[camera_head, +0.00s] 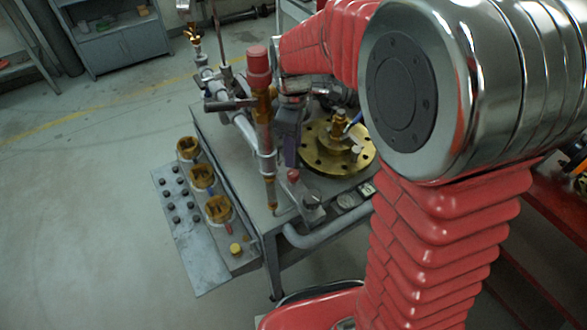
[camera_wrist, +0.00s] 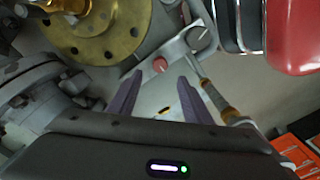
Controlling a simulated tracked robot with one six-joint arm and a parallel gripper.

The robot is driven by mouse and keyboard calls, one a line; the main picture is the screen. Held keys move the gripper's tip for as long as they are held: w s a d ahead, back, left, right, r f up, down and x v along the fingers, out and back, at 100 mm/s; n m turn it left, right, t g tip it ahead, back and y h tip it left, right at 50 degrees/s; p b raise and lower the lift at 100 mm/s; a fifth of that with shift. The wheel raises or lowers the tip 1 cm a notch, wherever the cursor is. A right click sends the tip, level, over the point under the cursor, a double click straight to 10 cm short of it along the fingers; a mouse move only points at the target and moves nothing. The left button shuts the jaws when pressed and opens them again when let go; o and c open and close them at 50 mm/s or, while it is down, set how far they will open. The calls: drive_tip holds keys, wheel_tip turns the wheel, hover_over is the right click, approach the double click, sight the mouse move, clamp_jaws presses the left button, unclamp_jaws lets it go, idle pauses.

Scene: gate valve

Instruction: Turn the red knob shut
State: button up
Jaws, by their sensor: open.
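The small red knob (camera_head: 293,175) sits at the front edge of the valve bench, below the brass flange. In the wrist view the red knob (camera_wrist: 160,65) shows on a light grey strip, just beyond the fingertips. I cannot tell the remaining gap in depth.
The round brass flange (camera_head: 312,155) lies right of my gripper. An upright pipe with a red cap (camera_head: 258,66) stands close on the left. Dial gauges (camera_head: 346,202) sit right of the knob. Several brass fittings (camera_head: 202,178) stand at the bench's left side.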

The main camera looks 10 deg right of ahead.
sight(293, 173)
wheel_tip(293, 173, down, 9)
idle(0.4)
drive_tip(key=shift+c, duration=0.3)
drive_tip(key=c, duration=1)
